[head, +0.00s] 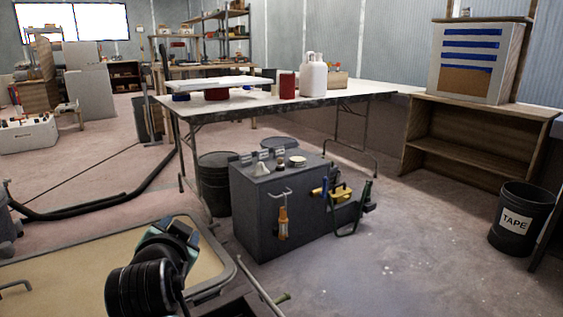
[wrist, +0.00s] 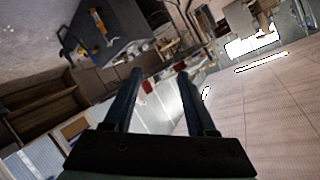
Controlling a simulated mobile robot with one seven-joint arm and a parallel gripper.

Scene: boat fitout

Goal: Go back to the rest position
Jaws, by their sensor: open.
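My gripper shows in the wrist view (wrist: 160,78) with its two dark fingers apart and nothing between them. The wrist view is tilted and looks out over the room, with the grey cabinet at its upper left. In the head view my arm rises at the lower left, over a tan panel with a grey rim (head: 215,262). The fingertips cannot be made out there. No object is seen in the gripper's hold.
A grey cabinet (head: 265,215) with tools hung on it stands ahead, beside a dark bucket (head: 214,180). Behind is a long table (head: 345,92) with a white jug (head: 313,76). A black TAPE bin (head: 517,220) and wooden shelf (head: 470,150) stand right. Floor at front right is clear.

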